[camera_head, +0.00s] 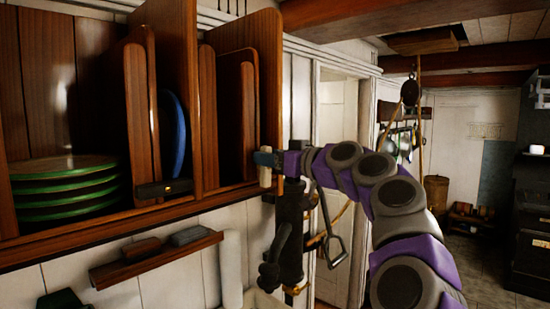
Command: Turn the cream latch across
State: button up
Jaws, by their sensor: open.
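A small cream piece (265,178), which looks like the cream latch, stands upright at the right end of the wooden plate rack's front edge. My arm reaches in from the lower right. My gripper (268,159) is at the latch's upper end, its dark teal tip overlapping it in the picture. The gripper is open. I cannot tell whether it touches the latch, and part of the latch is hidden behind it.
The wooden rack (100,226) holds green-rimmed plates (65,167) and a blue plate (173,135). A dark bar (163,188) crosses its front edge. A small shelf (155,259) sits below. Dark hanging fittings (290,238) are under my gripper. Open floor lies at the right.

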jog(key=shift+a+f, duration=0.1)
jog(key=shift+a, duration=0.7)
jog(key=shift+c, duration=1.3)
jog(key=shift+w+d, duration=0.2)
jog(key=shift+d, duration=0.35)
jog(key=shift+c, duration=1.4)
jog(key=shift+s+d, duration=0.1)
jog(key=shift+c, duration=0.8)
grip_shut()
